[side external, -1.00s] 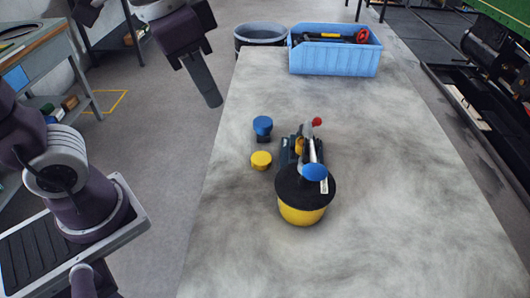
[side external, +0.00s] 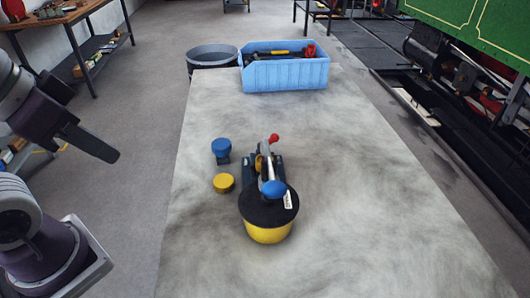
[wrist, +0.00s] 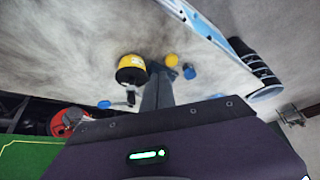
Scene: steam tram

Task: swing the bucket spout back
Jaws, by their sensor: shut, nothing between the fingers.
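A yellow bucket-like container with a black top (side external: 266,234) stands on the grey table. It also shows in the wrist view (wrist: 133,75). A dark mechanism with a pale lever (side external: 266,168) sits just behind it, with a red knob (side external: 273,139) at its far end. A blue round knob (side external: 273,189) overlaps the black top. I cannot tell which part is the spout. My gripper (side external: 110,155) is shut and empty, left of the table and well apart from the bucket. In the wrist view its dark fingers (wrist: 157,94) are together.
A blue knob-like piece (side external: 222,148) and a yellow one (side external: 223,183) stand left of the mechanism. A light blue crate (side external: 285,76) with tools sits at the table's far end, beside a dark bin (side external: 209,56). The table's right side is clear.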

